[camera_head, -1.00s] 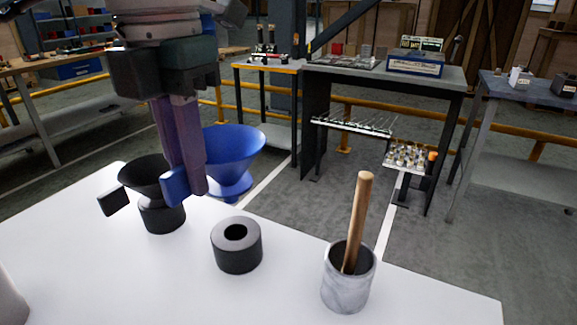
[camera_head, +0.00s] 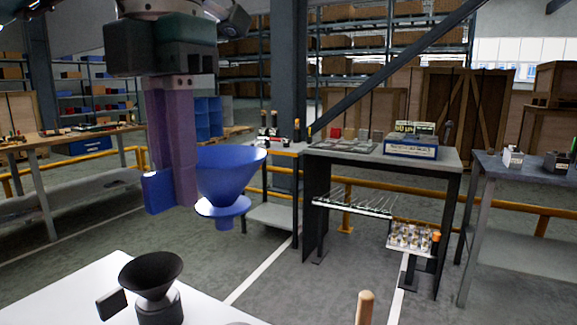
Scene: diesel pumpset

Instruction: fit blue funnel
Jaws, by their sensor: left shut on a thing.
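The blue funnel (camera_head: 231,172) hangs upright in the air beyond and above the white table (camera_head: 75,295), its spout pointing down. My left gripper (camera_head: 176,188) points down from above, shut on the funnel's blue side handle (camera_head: 157,192). A black funnel (camera_head: 151,272) with a black side handle sits in a black ring holder (camera_head: 160,308) on the table, below the blue funnel and to its left. A second black ring holder is almost wholly below the frame. My right gripper is not in view.
The tip of a wooden pestle (camera_head: 365,308) shows at the bottom edge. Beyond the white table is open grey floor, then a dark workbench (camera_head: 455,160) with trays and a blue box (camera_head: 412,148). Yellow rails run behind. The air around the blue funnel is clear.

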